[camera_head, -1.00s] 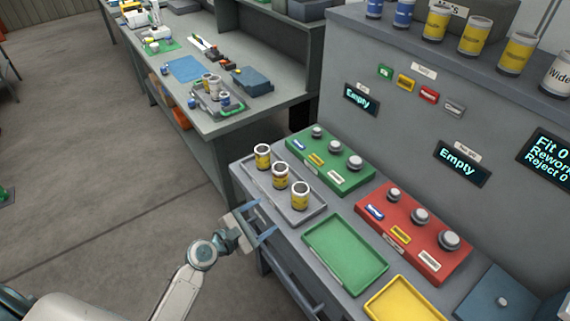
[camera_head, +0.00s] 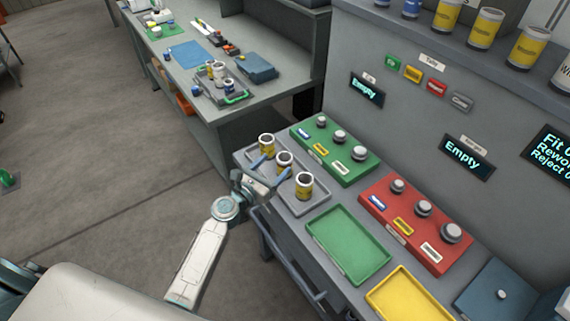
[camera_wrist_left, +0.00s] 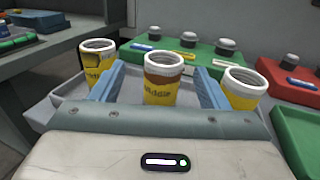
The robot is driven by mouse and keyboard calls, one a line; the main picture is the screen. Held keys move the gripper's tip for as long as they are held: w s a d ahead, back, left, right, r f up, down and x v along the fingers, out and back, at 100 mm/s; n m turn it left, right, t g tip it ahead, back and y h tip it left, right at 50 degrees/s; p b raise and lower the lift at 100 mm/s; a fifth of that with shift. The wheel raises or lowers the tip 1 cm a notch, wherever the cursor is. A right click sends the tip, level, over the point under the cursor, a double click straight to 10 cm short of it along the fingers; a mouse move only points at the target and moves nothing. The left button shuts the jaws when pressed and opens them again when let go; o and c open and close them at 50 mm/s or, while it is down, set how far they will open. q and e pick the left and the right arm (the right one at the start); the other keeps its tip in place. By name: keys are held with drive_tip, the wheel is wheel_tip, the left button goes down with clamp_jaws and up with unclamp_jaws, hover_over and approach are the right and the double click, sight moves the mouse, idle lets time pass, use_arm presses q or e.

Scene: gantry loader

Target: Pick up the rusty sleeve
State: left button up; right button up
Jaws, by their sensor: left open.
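Three yellow sleeves with white rims stand upright in a grey tray (camera_head: 317,204). The middle one, the rusty sleeve (camera_wrist_left: 162,80), shows a rust-brown band under its rim in the left wrist view; it also shows in the head view (camera_head: 285,160). My left gripper (camera_head: 271,169) is open at the tray's near side. Its blue fingers appear either side of the rusty sleeve, with visible gaps. The left sleeve (camera_wrist_left: 97,65) and the right sleeve (camera_wrist_left: 243,90) lie outside the fingers. The rusty sleeve's lower part is hidden by my gripper body. My right gripper is not seen.
A green board (camera_head: 369,168) and a red board (camera_head: 375,209) with grey knobs lie behind the tray. An empty green tray (camera_head: 350,245) and a yellow tray (camera_head: 410,300) sit to the right. A side workbench (camera_head: 205,112) stands at the back left.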

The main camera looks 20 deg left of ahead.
sight(280, 163)
use_arm(q)
drive_tip(key=x, duration=0.3)
drive_tip(key=p+x, duration=0.1)
drive_tip(key=x, duration=0.1)
drive_tip(key=shift+w+d+f, duration=0.15)
drive_tip(key=shift+d+f, duration=0.1)
drive_tip(key=shift+d, duration=0.1)
drive_tip(key=shift+c, duration=1.3)
drive_tip(key=c, duration=1)
